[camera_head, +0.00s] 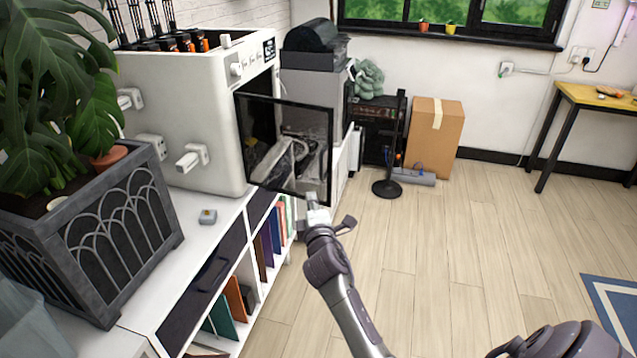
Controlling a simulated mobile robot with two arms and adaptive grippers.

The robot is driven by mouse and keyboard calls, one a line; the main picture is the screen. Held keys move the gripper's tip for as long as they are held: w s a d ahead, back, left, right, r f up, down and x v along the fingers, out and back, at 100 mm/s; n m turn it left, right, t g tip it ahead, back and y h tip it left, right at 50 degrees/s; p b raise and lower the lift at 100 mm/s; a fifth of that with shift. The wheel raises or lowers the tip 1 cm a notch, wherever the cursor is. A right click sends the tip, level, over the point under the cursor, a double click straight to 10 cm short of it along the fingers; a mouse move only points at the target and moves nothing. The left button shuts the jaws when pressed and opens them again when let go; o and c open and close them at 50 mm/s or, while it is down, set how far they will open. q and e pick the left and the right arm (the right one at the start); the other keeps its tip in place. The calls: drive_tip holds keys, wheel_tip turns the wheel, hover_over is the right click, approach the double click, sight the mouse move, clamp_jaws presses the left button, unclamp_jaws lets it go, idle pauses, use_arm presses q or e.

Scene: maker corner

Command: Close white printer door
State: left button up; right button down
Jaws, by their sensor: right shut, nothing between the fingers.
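The white printer (190,110) stands on the white cabinet at the left. Its dark-framed, see-through door (318,140) is swung open, standing out to the right from the printer's front.
A planter (130,220) with a large leafy plant stands left of the printer on the cabinet (175,262). A cardboard box (436,135) and a black stand (387,188) are farther back. The wooden floor (450,250) at the right is mostly clear.

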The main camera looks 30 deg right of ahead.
drive_tip(key=w+d+p, duration=0.1)
drive_tip(key=w+d, duration=0.4)
drive_tip(key=shift+w+d, duration=0.2)
drive_tip(key=shift+d, duration=0.1)
drive_tip(key=shift+d+f, duration=0.1)
